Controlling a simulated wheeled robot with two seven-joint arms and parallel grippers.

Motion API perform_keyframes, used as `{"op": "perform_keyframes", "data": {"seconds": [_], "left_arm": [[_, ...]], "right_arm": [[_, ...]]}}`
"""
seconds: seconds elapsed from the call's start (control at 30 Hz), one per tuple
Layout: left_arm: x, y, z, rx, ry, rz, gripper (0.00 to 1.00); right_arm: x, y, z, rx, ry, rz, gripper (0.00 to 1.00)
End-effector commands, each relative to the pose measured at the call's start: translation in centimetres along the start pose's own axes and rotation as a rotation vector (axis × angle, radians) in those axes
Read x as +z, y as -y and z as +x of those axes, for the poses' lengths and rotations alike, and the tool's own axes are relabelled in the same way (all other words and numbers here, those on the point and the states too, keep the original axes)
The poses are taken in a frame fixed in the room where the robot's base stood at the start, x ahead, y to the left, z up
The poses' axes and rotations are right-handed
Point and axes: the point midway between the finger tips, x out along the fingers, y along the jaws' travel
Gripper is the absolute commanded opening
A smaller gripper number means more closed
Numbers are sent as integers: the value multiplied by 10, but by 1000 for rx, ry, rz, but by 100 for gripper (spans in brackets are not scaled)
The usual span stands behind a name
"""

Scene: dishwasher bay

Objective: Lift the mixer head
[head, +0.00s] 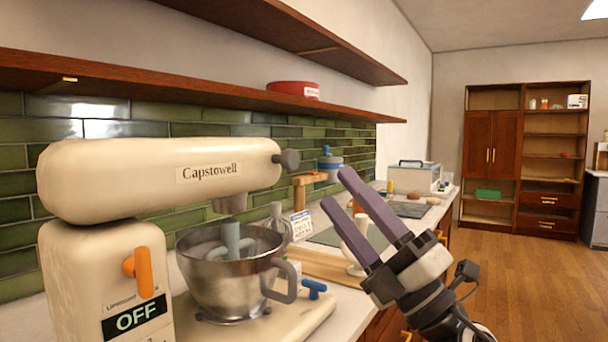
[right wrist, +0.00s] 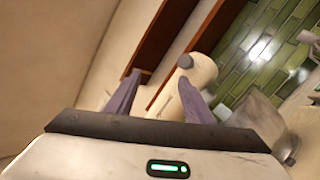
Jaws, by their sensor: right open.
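The cream mixer head (head: 160,172), labelled Capstowell, lies level over the steel bowl (head: 225,280) in the head view. A grey beater (head: 232,240) hangs from it into the bowl. A dark knob (head: 288,160) is on its front end. The mixer's base (head: 110,285) has an orange lever (head: 140,270) and an OFF sign. My right gripper (head: 336,186) is open and empty, right of the head's front end and apart from it. In the right wrist view, the mixer head (right wrist: 203,72) shows beyond the fingers, near the right one. My left gripper is not in view.
Two wooden shelves run above the counter; the lower shelf (head: 190,88) passes over the mixer and holds a red tin (head: 294,89). A cutting board (head: 335,268), a white goblet-like item and a toaster-like box (head: 414,176) stand farther along the counter. Open floor lies right.

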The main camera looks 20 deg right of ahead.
Motion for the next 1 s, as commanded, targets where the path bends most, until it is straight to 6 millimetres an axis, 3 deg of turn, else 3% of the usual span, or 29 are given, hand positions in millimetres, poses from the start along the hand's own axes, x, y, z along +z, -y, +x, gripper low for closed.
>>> {"op": "perform_keyframes", "data": {"seconds": [0.03,0.07,0.17,0.3,0.4,0.5,0.6,1.0], "left_arm": [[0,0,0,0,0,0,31],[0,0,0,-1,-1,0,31],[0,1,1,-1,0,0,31],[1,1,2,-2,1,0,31],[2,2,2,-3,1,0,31],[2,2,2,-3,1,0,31],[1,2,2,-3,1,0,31],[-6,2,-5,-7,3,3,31]], "right_arm": [[-9,-20,19,34,-126,-161,48],[-15,-27,27,40,-203,-258,48],[-23,-33,42,5,-421,-567,48],[3,-24,47,-135,-608,-895,48],[30,-20,45,-240,-673,-1036,48],[48,-18,42,-313,-703,-1107,48],[54,-16,43,-343,-715,-1133,48],[31,23,92,-342,-718,-1128,48]]}}
